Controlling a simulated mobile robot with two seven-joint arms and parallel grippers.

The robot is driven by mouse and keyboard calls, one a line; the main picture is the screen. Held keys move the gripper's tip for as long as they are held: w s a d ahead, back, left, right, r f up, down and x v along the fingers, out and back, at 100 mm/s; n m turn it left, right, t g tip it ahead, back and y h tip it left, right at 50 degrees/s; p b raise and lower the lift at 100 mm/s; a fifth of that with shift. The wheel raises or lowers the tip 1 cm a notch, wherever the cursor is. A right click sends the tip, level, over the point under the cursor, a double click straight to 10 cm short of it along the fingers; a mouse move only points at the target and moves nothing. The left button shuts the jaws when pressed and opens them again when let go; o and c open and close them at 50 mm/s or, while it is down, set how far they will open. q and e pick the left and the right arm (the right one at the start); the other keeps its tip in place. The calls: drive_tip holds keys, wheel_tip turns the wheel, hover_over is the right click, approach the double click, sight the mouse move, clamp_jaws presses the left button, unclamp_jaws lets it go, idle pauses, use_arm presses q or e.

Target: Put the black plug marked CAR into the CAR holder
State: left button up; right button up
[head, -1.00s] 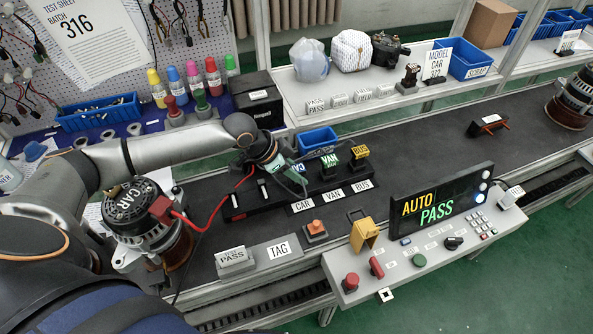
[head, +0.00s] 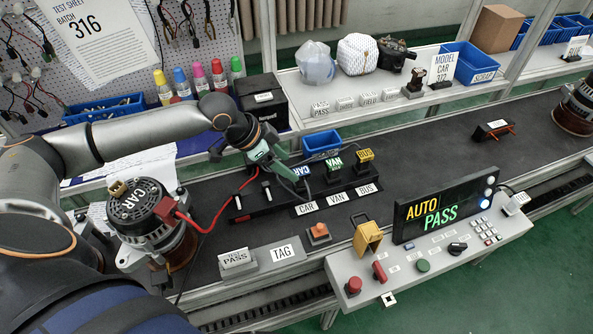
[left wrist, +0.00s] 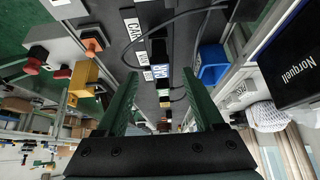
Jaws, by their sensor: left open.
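The black plug marked CAR (head: 301,171) has a blue label on top. It stands in the black holder rack (head: 268,206), behind the white CAR sign (head: 306,208); how deep it sits is hard to tell. My left gripper (head: 281,168), with green fingers, is open just above and left of the plug. In the left wrist view the plug's blue label (left wrist: 160,71) shows between the spread fingers, apart from them. The VAN plug (head: 334,164) and BUS plug (head: 365,160) stand to the right in the same row. My right gripper is out of view.
An alternator marked CAR (head: 140,212) stands at left with a red clip and cable. A blue bin (head: 321,142) sits behind the plugs. The control panel (head: 430,245) is in front, with a lit AUTO PASS display (head: 440,213). The belt at right has free room.

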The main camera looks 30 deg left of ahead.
use_arm(q)
drive_tip(key=v, duration=0.5)
drive_tip(key=shift+r, duration=0.1)
idle(0.5)
